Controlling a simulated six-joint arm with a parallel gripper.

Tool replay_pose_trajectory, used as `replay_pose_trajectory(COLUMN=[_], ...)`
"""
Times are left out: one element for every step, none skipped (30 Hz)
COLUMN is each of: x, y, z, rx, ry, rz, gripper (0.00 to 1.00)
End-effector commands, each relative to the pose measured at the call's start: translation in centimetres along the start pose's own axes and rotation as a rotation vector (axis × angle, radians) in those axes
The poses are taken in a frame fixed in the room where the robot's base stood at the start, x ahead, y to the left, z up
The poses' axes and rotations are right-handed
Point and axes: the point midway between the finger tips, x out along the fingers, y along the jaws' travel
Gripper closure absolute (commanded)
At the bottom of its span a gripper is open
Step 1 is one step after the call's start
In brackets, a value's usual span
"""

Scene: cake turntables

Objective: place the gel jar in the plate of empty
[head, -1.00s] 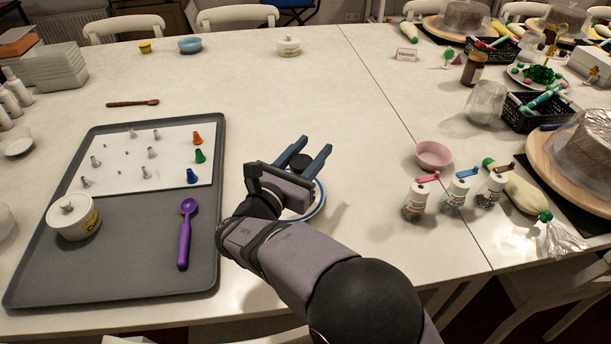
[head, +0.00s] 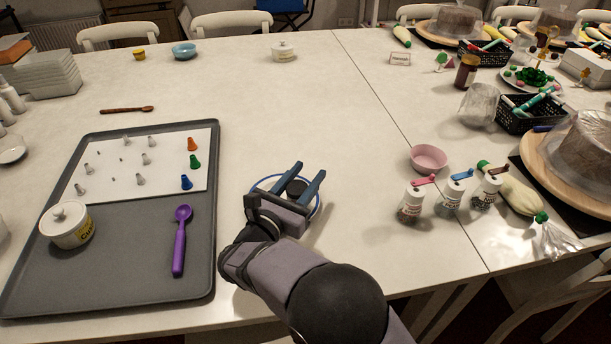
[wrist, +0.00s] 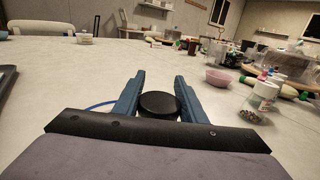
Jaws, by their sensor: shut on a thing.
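My gripper (head: 308,171) is shut on the gel jar (head: 296,187), of which mainly the round black lid shows between the blue fingers. The lid also shows in the wrist view (wrist: 160,105), upright between the fingers. The plate (head: 262,181), pale with a blue rim, lies under the gripper, and the jar is over its inside. Part of the plate is hidden by my gripper. Its blue rim shows left of the fingers in the wrist view (wrist: 98,105). I cannot tell whether the jar's base touches the plate.
A grey tray (head: 130,270) with piping tips, a white lidded tub (head: 68,228) and a purple scoop (head: 180,240) is at left. A pink bowl (head: 429,158) and several sprinkle jars (head: 411,205) stand at right.

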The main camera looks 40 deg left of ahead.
Motion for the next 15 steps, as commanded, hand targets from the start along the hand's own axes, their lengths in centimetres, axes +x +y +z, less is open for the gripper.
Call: replay_pose_trajectory(x=[0.0, 0.0, 0.0, 0.0, 0.0, 0.0, 0.0, 0.0, 0.0, 0.0, 0.0, 0.0, 0.0, 0.0, 0.0], y=[0.0, 0.0, 0.0, 0.0, 0.0, 0.0, 0.0, 0.0, 0.0, 0.0, 0.0, 0.0, 0.0, 0.0, 0.0], z=[0.0, 0.0, -0.1, -0.2, -0.3, -0.4, -0.5, -0.6, -0.7, -0.8, -0.9, -1.0, -1.1, -1.1, -1.2], rx=[0.0, 0.0, 0.0, 0.0, 0.0, 0.0, 0.0, 0.0, 0.0, -0.001, -0.001, -0.001, -0.001, -0.001, -0.001], ry=[-0.001, -0.001, -0.001, 0.0, 0.0, 0.0, 0.0, -0.001, -0.001, -0.001, 0.0, -0.001, -0.001, -0.001, -0.001], rz=[0.0, 0.0, 0.0, 0.0, 0.0, 0.0, 0.0, 0.0, 0.0, 0.0, 0.0, 0.0, 0.0, 0.0, 0.0], gripper=[0.86, 0.86, 0.86, 0.86, 0.86, 0.86, 0.86, 0.86, 0.86, 0.86, 0.86, 0.86, 0.86, 0.86, 0.86])
